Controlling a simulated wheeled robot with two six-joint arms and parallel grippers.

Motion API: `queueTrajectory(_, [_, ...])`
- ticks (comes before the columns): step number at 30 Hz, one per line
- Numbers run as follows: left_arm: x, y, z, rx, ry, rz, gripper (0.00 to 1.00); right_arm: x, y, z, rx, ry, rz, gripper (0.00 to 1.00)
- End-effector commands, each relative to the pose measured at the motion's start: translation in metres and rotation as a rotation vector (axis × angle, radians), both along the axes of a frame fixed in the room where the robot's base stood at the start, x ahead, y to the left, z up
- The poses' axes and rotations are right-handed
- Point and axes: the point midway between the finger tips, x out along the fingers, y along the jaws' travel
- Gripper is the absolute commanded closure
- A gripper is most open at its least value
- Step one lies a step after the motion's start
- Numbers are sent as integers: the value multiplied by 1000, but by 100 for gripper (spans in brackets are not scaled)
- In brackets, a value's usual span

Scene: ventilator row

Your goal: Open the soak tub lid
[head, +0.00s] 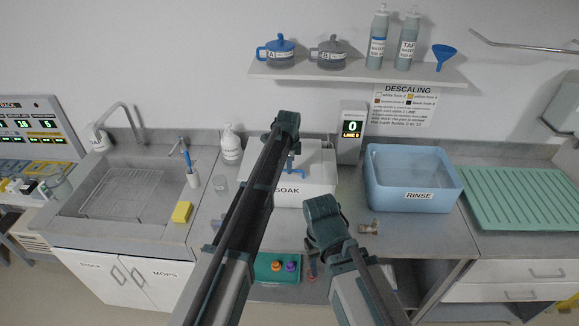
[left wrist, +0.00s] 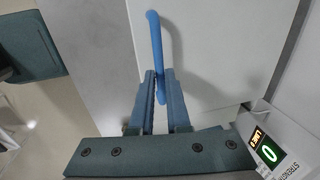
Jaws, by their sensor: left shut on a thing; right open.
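The white soak tub (head: 318,193) stands on the counter in the middle of the head view, labelled SOAK and partly hidden by my left arm. Its white lid (head: 318,158) appears to lie flat on top. A blue handle (left wrist: 155,38) on the lid shows as a bar in the left wrist view. My left gripper (left wrist: 161,76) is shut on this handle, with a finger on each side of it. My right gripper (head: 322,208) is open, in front of the tub's right part; its fingertips are hard to make out.
A display unit (head: 351,135) reading 0 stands close behind the tub's right side. A blue rinse basin (head: 413,197) is to the right, and a small metal fitting (head: 369,227) lies before it. A white bottle (head: 231,147) and a clear cup (head: 220,184) stand left. A shelf (head: 357,76) hangs above.

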Motion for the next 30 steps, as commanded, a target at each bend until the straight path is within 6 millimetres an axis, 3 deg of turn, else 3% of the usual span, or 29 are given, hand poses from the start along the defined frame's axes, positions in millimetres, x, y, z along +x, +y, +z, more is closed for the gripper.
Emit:
queueTrajectory(11, [1,0,2,0,0,0,100,0,0,2,0,0,0,50])
queueTrajectory(17, [4,0,14,0,-1,0,100,0,0,14,1,0,-2,50])
queueTrajectory(30, [35,0,80,0,-6,0,100,-1,0,79,0,3,1,50])
